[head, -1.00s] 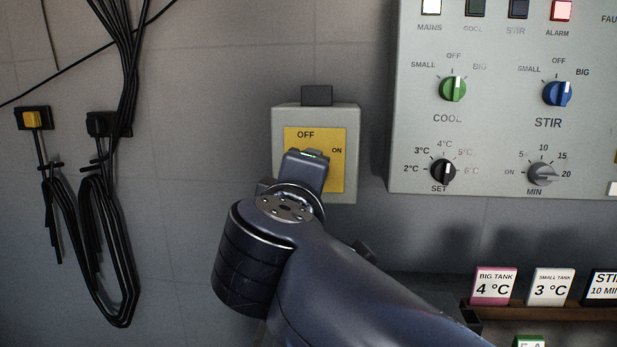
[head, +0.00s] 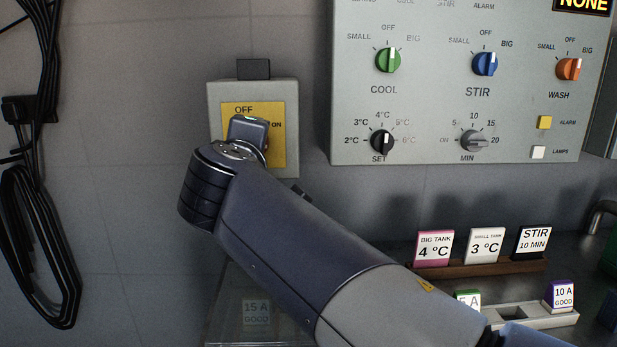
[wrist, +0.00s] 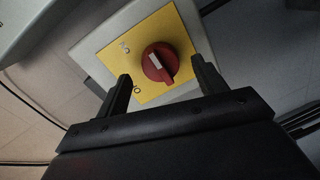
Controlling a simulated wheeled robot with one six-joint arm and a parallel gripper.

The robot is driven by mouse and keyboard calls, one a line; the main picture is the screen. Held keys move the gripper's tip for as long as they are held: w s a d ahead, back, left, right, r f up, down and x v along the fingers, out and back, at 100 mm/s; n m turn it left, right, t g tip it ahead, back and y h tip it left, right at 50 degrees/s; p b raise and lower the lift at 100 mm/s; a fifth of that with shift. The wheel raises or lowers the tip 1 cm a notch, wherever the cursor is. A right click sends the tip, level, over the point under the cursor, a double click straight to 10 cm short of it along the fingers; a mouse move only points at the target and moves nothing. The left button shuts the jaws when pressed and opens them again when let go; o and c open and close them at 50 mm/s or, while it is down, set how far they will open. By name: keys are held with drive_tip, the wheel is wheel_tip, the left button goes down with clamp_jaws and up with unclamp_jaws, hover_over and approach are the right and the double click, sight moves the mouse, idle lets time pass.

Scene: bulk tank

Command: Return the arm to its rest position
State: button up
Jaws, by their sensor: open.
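My arm (head: 300,235) reaches up and left across the head view to the grey switch box with a yellow plate (head: 280,150). In the head view my wrist covers the middle of that plate and hides the gripper's fingers. In the wrist view my gripper (wrist: 160,85) is open, with one dark finger on each side of a red rotary knob (wrist: 160,62) on the yellow plate (wrist: 110,50). The knob shows between the fingertips; I cannot tell whether they touch it.
A control panel (head: 440,120) with green, blue and orange knobs is on the wall at right. Below it, a rack (head: 480,268) holds several cards, with a tray (head: 530,318) in front. Black cables (head: 40,250) hang at left. Bare wall lies between cables and switch box.

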drive_tip(key=w, duration=0.2)
drive_tip(key=shift+w+a, duration=0.1)
drive_tip(key=shift+w, duration=0.25)
drive_tip(key=shift+f, duration=0.1)
drive_tip(key=s+r+p, duration=0.1)
drive_tip(key=s, duration=1)
drive_tip(key=w+f+n+t+h+p, duration=0.1)
drive_tip(key=w+n+p, duration=0.7)
drive_tip(key=n+p, duration=0.7)
drive_tip(key=shift+a+n, duration=0.3)
drive_tip(key=shift+n, duration=0.8)
